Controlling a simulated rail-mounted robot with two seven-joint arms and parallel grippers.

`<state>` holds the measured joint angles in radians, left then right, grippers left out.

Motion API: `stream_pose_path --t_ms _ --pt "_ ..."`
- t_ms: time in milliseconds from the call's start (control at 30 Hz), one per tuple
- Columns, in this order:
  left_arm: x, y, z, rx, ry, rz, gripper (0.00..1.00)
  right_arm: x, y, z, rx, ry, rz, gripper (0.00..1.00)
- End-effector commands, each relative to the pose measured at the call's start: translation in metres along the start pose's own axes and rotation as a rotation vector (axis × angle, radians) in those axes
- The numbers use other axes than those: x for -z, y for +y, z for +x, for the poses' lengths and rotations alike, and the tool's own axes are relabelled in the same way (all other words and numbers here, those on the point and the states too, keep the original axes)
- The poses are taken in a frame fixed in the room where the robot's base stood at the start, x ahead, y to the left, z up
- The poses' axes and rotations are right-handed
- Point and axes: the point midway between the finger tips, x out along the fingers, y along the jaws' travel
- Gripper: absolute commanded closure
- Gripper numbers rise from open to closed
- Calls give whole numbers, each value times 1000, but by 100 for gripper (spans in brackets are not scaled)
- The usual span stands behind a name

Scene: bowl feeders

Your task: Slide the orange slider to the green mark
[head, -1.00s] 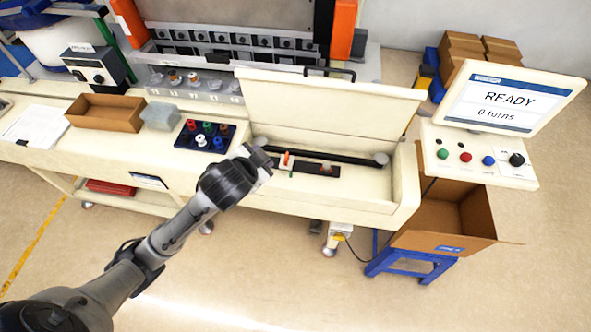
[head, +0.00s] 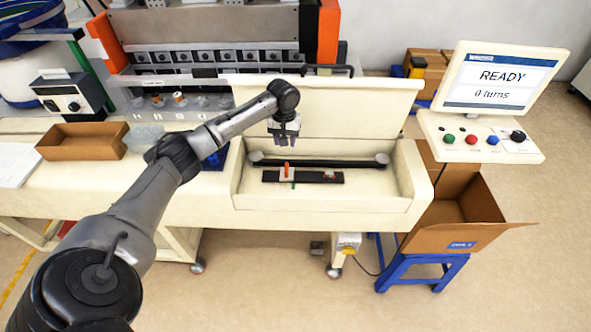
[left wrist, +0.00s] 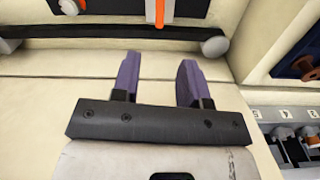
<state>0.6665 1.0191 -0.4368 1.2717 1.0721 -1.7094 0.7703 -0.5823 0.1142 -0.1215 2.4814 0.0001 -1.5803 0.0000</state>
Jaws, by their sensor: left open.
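The orange slider (head: 286,168) stands upright on a light block near the left end of a dark track (head: 309,178) in the open cream bin. It also shows at the top of the left wrist view (left wrist: 159,12). A small green strip (head: 293,185) shows at the track's front edge, just right of the slider; I cannot tell for sure that it is the green mark. My left gripper (head: 284,138) is open and empty, pointing down above the bin, behind and above the slider. Its purple fingers (left wrist: 160,62) touch nothing in the left wrist view. My right gripper is out of view.
A dark bar (head: 320,162) with round grey ends runs across the bin behind the track. The bin's raised lid (head: 350,112) stands behind. A small red and white piece (head: 328,175) sits toward the track's right end. A screen (head: 499,77) reads READY, 0 turns.

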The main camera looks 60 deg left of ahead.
Motion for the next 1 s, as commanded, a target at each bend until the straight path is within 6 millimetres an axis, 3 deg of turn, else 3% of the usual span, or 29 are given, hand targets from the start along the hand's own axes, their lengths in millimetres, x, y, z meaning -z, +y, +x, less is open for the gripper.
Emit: stream_pose_path --t_ms 233,367,800,1000 --pt "-1 0 4 5 -4 -133 60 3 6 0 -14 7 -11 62" --pt "-2 0 17 7 -6 -145 60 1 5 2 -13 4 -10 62" --pt "-2 0 96 6 -5 -141 60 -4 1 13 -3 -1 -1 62" --pt "-2 -1 122 6 -3 -142 60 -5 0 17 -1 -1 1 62"
